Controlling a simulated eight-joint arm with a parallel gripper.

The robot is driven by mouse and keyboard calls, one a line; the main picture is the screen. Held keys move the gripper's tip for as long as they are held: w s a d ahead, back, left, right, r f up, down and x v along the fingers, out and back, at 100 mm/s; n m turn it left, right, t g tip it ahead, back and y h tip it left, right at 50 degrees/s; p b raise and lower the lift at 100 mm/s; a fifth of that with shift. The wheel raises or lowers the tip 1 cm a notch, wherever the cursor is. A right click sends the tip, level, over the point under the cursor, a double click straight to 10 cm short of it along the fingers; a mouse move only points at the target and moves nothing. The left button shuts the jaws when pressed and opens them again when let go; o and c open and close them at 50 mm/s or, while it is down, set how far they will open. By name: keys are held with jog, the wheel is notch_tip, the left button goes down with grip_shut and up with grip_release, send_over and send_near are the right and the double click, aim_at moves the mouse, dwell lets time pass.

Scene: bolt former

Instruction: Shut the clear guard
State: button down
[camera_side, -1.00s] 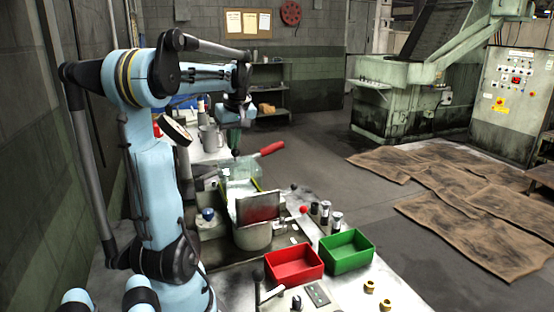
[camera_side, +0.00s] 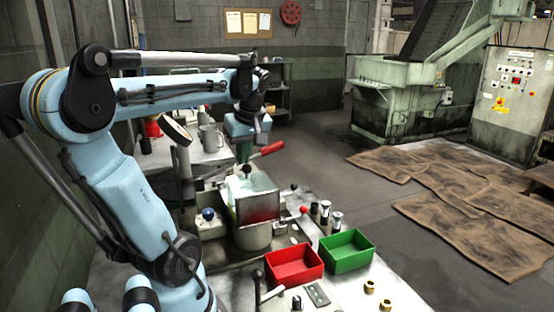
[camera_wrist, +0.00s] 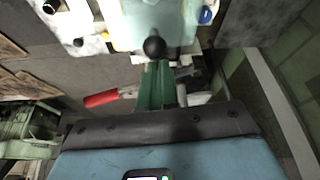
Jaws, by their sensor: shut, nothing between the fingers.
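The clear guard (camera_side: 254,184) is a pale, see-through panel over the work area of the machine. It appears lowered, lying over the opening behind the grey and red front plate (camera_side: 257,209); I cannot tell if it is fully seated. A black ball knob (camera_side: 247,169) stands at its far edge. My gripper (camera_side: 244,157) has green fingers, shut and empty, just above the knob. In the wrist view, my gripper's fingertips (camera_wrist: 157,66) are close to the knob (camera_wrist: 155,47), with the clear guard (camera_wrist: 160,18) beyond; I cannot tell whether they touch.
A red bin (camera_side: 294,266) and a green bin (camera_side: 346,251) stand in front.

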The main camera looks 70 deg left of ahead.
jog(key=shift+d+f, duration=0.15)
jog(key=shift+d, duration=0.25)
jog(key=a+r, duration=0.2)
jog(key=a, duration=0.3)
jog(key=d+v, duration=0.1)
jog(key=v, duration=0.8)
jog(key=w+d+f+m+t+h, duration=0.2)
jog(key=w+d+f+m+t, duration=0.2)
jog(key=d+f+m, duration=0.4)
jog(key=w+d+f+m+t+h, duration=0.2)
jog(key=w+d+f+m, duration=0.3)
jog(key=d, duration=1.2)
notch_tip(320, 180, down, 4)
jog(key=m+t, duration=0.1)
jog(key=m, duration=0.5)
jog(key=shift+d+f+m+t, duration=0.2)
jog(key=shift+m+t, duration=0.2)
jog(key=shift+w, duration=0.15)
